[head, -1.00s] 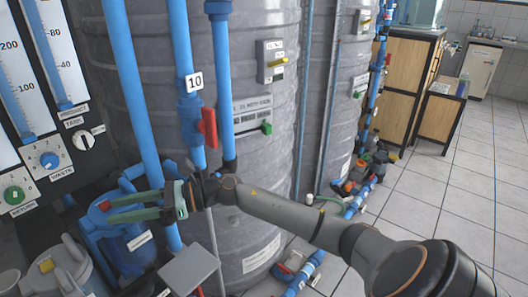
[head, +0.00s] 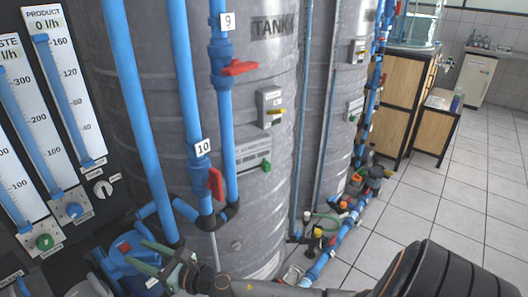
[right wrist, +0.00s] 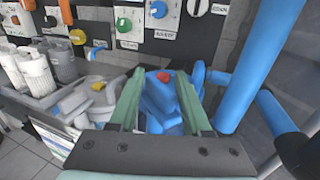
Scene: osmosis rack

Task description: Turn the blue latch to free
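No part is clearly marked as the latch. A round blue knob (head: 73,210) is on the dark panel at the left, and a blue knob also shows at the top of the right wrist view (right wrist: 158,10). A blue filter housing (head: 125,250) with a red button on top stands below the panel. My right gripper (head: 135,249) has green fingers, spread apart with nothing held between them. It is over the housing, which shows between and beyond the fingers in the right wrist view (right wrist: 160,97). Contact cannot be told. My left gripper is not in view.
Blue vertical pipes (head: 140,130) with red valve handles (head: 215,184) stand between the panel and a large grey tank (head: 275,75). Tiled floor (head: 470,190) is open at the right.

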